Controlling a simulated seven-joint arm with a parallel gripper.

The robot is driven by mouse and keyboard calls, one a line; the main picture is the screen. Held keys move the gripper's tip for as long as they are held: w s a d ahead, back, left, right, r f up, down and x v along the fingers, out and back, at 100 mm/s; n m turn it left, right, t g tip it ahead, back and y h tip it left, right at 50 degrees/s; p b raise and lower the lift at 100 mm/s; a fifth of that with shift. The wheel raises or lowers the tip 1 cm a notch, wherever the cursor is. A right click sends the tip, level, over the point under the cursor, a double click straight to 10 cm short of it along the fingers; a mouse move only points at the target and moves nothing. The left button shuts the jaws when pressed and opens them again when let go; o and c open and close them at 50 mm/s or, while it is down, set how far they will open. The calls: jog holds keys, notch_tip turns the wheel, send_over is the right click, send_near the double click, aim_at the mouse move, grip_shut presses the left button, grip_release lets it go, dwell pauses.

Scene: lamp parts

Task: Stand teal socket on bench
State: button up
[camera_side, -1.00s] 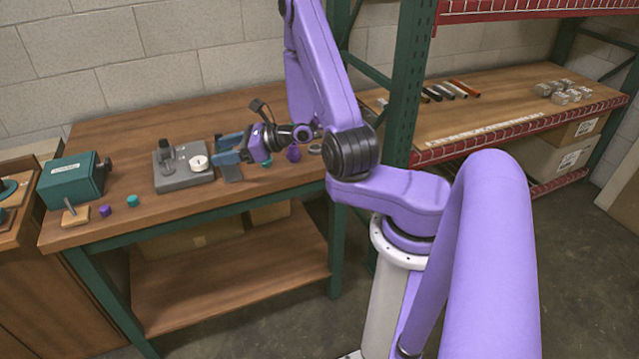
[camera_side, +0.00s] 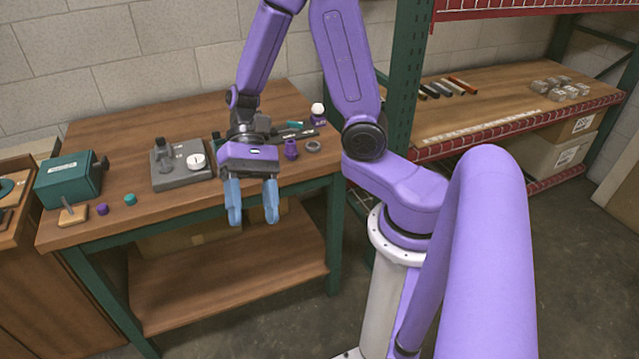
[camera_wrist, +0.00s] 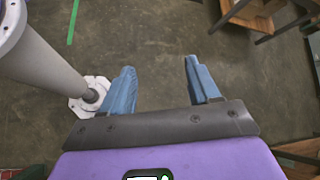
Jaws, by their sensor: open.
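A small teal part (camera_side: 130,199) sits on the bench (camera_side: 190,215) near its front left in the side view. A bit of another teal thing (camera_side: 215,135) shows just left of my wrist, mostly hidden behind it. I cannot tell from these views which is the socket, or how it lies. My gripper (camera_side: 252,215) points down in front of the bench's front edge, right of the grey fixture. Its blue fingers are apart with nothing between them. In the wrist view the open fingers (camera_wrist: 157,82) are over bare floor, and no teal part shows.
A grey fixture (camera_side: 178,180) with a white disc stands mid-bench. At left are a teal box (camera_side: 70,180), a wooden block (camera_side: 72,216) and a small purple part (camera_side: 102,209). At right are a purple part (camera_side: 291,149), a grey ring (camera_side: 313,147) and a white bulb (camera_side: 318,110).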

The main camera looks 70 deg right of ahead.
jog(key=s+d+r+n+t+h, duration=0.1)
jog(key=s+d+n+t+h, duration=0.1)
jog(key=n, duration=0.7)
jog(key=s+d+r+n+t+h, duration=0.1)
jog(key=s+d+n+t+h, duration=0.2)
jog(key=s+n+h, duration=0.3)
jog(key=s+d+n, duration=0.1)
jog(key=n, duration=0.2)
jog(key=shift+s+d+r+t+h, duration=0.2)
jog(key=shift+r+t+h, duration=0.05)
jog(key=shift+t+h, duration=0.05)
